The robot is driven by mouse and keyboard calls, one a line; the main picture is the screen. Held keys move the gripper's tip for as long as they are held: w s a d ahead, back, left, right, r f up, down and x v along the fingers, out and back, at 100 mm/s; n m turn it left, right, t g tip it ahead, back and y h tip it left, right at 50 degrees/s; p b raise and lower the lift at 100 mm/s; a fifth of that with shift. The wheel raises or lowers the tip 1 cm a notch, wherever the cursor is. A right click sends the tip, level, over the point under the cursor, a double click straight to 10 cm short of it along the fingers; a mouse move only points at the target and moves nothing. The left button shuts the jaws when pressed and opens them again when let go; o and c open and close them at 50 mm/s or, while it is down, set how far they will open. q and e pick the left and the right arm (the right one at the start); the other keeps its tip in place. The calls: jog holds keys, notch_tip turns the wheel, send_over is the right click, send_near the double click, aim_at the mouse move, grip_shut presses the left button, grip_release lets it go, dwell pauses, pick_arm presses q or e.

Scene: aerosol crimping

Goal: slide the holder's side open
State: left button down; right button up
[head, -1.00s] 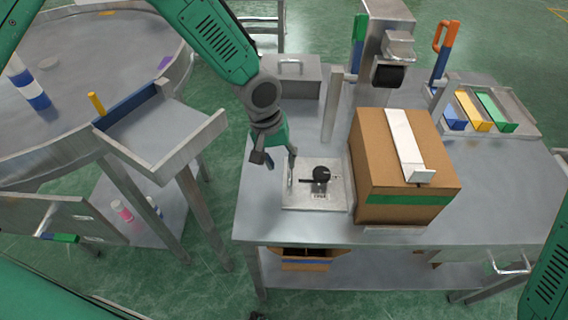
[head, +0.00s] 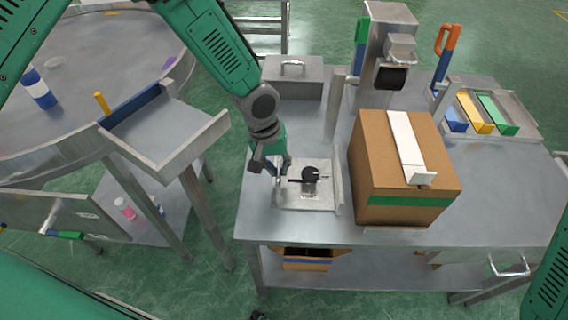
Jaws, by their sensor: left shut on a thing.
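The holder (head: 322,201) is a pale metal plate on the near left part of the table. A black round piece with a thin arm (head: 311,173) sits at its middle. A raised strip (head: 339,189) runs along its right edge. My left gripper (head: 277,174) comes down at the holder's left edge and is shut on the holder's side there. The fingers cover most of that side, so how far it stands open is hard to see. My right gripper is out of view; only a green part of my arm shows at the right edge.
A cardboard box (head: 375,190) with a white strip on top stands close right of the holder. Behind are an upright metal post (head: 335,104), a metal case (head: 293,77) and a press-like machine (head: 388,45). A side tray (head: 165,134) lies left of the table.

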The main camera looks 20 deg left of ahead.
pick_arm(q)
jog(key=shift+w+a+r, duration=0.25)
jog(key=shift+a+r, duration=0.2)
jog(key=shift+a, duration=0.25)
jog(key=shift+a+p, duration=0.2)
jog(key=shift+p, duration=0.25)
jog(key=shift+a, duration=0.15)
jog(key=shift+s+a+f, duration=0.1)
jog(key=shift+a, duration=0.25)
jog(key=c, duration=1.6)
grip_release()
jog(key=shift+a, duration=0.15)
jog(key=shift+s+a+f, duration=0.1)
jog(key=shift+s+a, duration=0.05)
jog(key=shift+s, duration=0.15)
jog(key=shift+r, duration=0.3)
jog(key=r, duration=0.3)
jog(key=a+r, duration=0.1)
jog(key=r, duration=0.3)
jog(key=a+r, duration=0.1)
jog(key=r, duration=0.3)
jog(key=shift+s+a, duration=0.25)
jog(key=shift+s, duration=0.1)
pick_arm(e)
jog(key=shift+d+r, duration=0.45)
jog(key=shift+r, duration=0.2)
